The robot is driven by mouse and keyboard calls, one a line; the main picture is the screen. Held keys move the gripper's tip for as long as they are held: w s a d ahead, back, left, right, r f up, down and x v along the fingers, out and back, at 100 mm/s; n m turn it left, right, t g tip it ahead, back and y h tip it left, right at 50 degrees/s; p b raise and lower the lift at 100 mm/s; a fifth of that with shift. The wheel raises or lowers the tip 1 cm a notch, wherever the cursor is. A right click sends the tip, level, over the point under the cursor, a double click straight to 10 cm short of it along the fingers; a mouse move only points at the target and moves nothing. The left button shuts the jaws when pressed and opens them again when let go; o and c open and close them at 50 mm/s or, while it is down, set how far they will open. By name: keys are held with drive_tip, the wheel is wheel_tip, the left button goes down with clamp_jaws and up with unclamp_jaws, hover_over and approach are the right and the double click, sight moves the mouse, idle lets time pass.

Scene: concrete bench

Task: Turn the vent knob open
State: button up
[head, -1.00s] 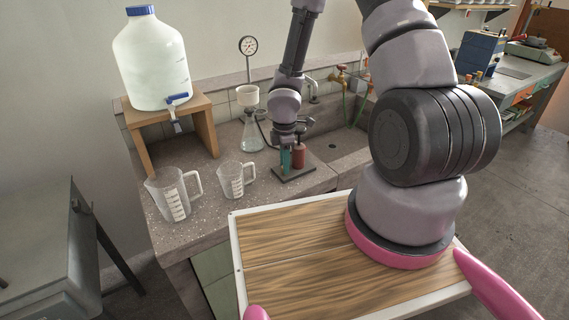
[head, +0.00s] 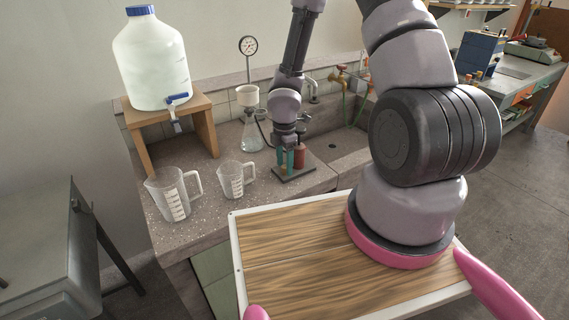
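My gripper (head: 285,162) points down over a small dark base plate (head: 294,174) on the bench, beside the sink. Its teal fingers show as two narrow strips close to the plate. A red cylinder (head: 299,157) stands on the plate just right of the fingers. I cannot pick out the vent knob; the gripper and wrist cover part of this fixture. Whether the fingers hold anything is too small to tell. A flask with a white funnel (head: 249,96) stands left of the gripper, and a round gauge (head: 248,45) rises behind it.
Two clear measuring jugs stand at the front left, one larger (head: 172,196) and one smaller (head: 234,180). A big water container (head: 152,62) sits on a wooden stand (head: 208,125). Brass taps (head: 340,76) and the sink (head: 348,160) lie to the right.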

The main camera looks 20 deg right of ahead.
wheel_tip(320, 180, up, 11)
idle(0.6)
wheel_tip(320, 180, up, 9)
drive_tip(key=m+t+h, duration=0.1)
drive_tip(key=m, duration=0.4)
hover_over(285, 166)
drive_tip(key=d, duration=0.4)
wheel_tip(285, 166, up, 10)
drive_tip(key=s+d+m+t, duration=0.1)
drive_tip(key=s+d+m, duration=0.2)
drive_tip(key=m, duration=0.4)
drive_tip(key=s+a+r+m+t+y, duration=0.1)
drive_tip(key=s+r+m+t+y, duration=0.2)
drive_tip(key=s+r+m, duration=1)
wheel_tip(285, 166, up, 4)
drive_tip(key=shift+a+f+t, duration=0.15)
drive_tip(key=shift+t, duration=0.95)
